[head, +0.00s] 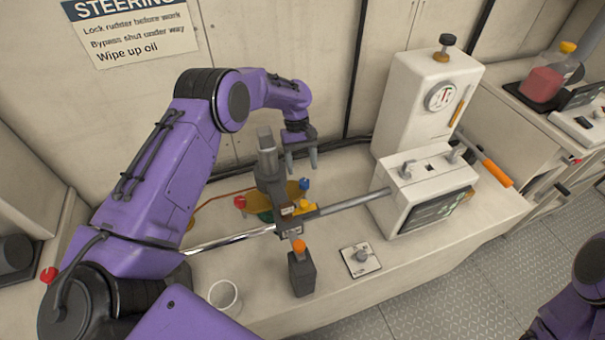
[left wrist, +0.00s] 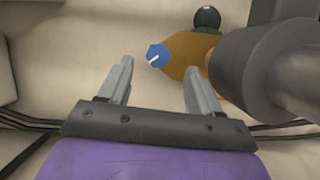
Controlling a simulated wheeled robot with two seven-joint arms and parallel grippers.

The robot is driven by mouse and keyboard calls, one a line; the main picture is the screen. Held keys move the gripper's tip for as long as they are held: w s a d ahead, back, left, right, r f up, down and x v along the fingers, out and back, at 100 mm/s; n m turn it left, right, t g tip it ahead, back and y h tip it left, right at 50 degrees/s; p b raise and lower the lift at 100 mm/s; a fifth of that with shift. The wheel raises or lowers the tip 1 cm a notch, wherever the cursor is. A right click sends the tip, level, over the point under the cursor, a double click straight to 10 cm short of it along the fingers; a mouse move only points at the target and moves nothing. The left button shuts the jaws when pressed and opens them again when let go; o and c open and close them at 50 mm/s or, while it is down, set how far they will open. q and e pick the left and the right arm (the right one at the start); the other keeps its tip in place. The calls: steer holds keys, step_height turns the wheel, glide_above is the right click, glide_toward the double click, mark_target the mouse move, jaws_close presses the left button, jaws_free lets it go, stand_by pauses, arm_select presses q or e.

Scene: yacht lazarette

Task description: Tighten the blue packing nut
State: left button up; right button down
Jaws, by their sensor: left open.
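The blue packing nut (head: 305,184) is a small blue cap on a brass-coloured fitting, just behind the grey cylinder and rod assembly. In the left wrist view the nut (left wrist: 158,54) is a blue hexagon with a white mark, on the brass-coloured body (left wrist: 182,62). My left gripper (head: 301,160) is open and empty, fingers pointing down, a little above and behind the nut. In the left wrist view the nut appears between and just beyond the fingertips of the gripper (left wrist: 160,70), apart from both. My right gripper is not in view.
A grey upright block (head: 267,158) stands close left of the nut, and a shiny rod (head: 350,201) runs across in front. A white pump unit (head: 425,105) stands right. An orange-capped dark bottle (head: 301,272) and a white cup (head: 223,294) are in front. Dark hoses run behind.

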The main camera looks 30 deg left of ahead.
mark_target(304, 181)
arm_select(q)
steer(key=p+x, duration=0.1)
steer(key=x, duration=0.3)
steer(key=shift+w+d+f, duration=0.1)
steer(key=shift+d+f, duration=0.1)
steer(key=shift+f, duration=0.3)
steer(key=shift+c, duration=0.3)
steer(key=c, duration=1)
